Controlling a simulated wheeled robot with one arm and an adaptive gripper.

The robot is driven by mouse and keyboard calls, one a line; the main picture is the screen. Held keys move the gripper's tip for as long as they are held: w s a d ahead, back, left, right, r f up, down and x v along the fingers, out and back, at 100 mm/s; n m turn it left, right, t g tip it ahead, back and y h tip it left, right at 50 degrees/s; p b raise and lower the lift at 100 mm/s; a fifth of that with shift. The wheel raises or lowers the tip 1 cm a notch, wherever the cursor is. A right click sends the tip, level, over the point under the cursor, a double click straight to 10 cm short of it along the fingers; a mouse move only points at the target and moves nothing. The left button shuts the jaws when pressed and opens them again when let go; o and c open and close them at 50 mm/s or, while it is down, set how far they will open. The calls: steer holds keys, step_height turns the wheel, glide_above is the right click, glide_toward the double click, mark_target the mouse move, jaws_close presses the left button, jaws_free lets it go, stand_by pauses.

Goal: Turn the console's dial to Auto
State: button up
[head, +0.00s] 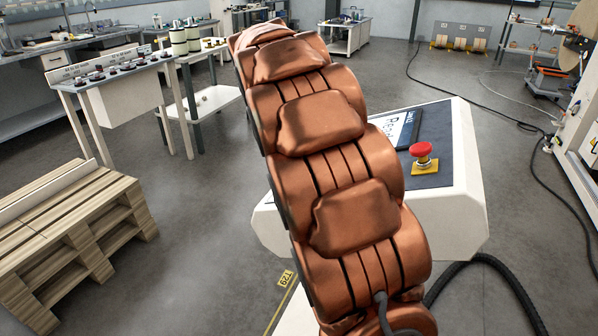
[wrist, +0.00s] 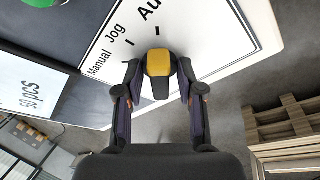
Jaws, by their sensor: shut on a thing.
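The console (head: 468,165) has a white body and a dark sloped top, and my arm covers much of it in the head view. The dial (wrist: 158,62) shows in the wrist view, with a yellow cap and a black part below it. My gripper (wrist: 160,68) has one finger on each side of the dial and is shut on it. The white label plate (wrist: 190,35) behind carries "Manual", "Jog" and a cut-off "Au" with tick marks. I cannot tell which mark the dial points to. The dial and gripper are hidden in the head view.
A red mushroom button (head: 422,152) on a yellow base stands on the console top. Wooden pallets (head: 75,235) stand left. A black cable (head: 500,265) runs by the console.

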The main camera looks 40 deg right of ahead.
stand_by(0.3)
steer(key=o, duration=0.8)
steer(key=shift+v, duration=6)
